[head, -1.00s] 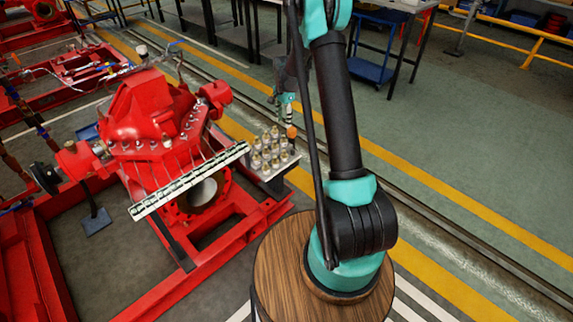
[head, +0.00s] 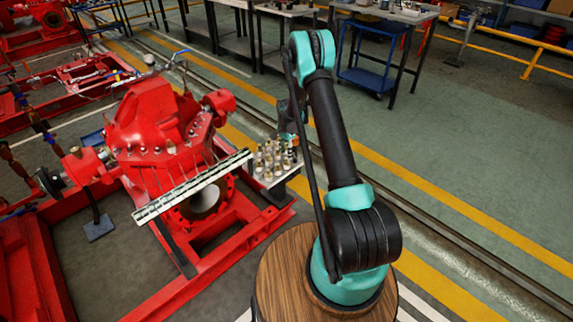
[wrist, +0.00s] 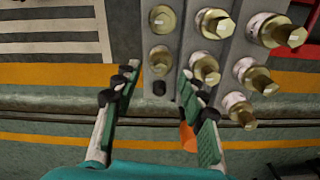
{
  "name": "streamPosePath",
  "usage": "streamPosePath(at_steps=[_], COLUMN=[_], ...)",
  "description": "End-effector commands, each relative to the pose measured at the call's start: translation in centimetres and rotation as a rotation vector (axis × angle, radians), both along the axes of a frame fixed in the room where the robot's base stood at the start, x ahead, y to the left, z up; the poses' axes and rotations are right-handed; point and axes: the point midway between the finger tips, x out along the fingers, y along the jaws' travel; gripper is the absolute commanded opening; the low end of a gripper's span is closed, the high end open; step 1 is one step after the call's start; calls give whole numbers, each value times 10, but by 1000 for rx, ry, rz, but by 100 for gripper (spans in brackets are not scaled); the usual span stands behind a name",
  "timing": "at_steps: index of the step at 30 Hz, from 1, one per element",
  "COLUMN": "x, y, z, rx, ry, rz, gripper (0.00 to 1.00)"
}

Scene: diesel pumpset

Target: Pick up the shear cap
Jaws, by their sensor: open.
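A grey rack plate (wrist: 228,45) holding several brass-coloured bolts fills the upper middle of the wrist view. A small black cap-like piece (wrist: 159,88) sits at its near edge, below two bolts; it may be the shear cap, but I cannot be sure. My gripper (wrist: 158,74) is open, with green-padded fingers either side of this piece and apparently empty. An orange piece (wrist: 188,138) is partly hidden behind the right finger. In the head view my gripper (head: 291,139) is at the rack's back right, too small to read in detail.
My arm hides part of the floor. Workbenches (head: 385,35) stand at the back. Open green floor (head: 470,140) lies to the right.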

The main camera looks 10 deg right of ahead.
Motion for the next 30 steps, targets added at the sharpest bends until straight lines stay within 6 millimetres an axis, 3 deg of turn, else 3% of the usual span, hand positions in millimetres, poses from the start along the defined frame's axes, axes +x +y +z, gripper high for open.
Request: streamPosePath(at_steps=[5,15,24,30], x=[1,4,3,3], y=[0,-2,-2,-2], z=[-10,-51,-56,-56], rx=[0,0,0,0], ry=[0,0,0,0], rz=[0,0,0,0], gripper=[42,42,42,20])
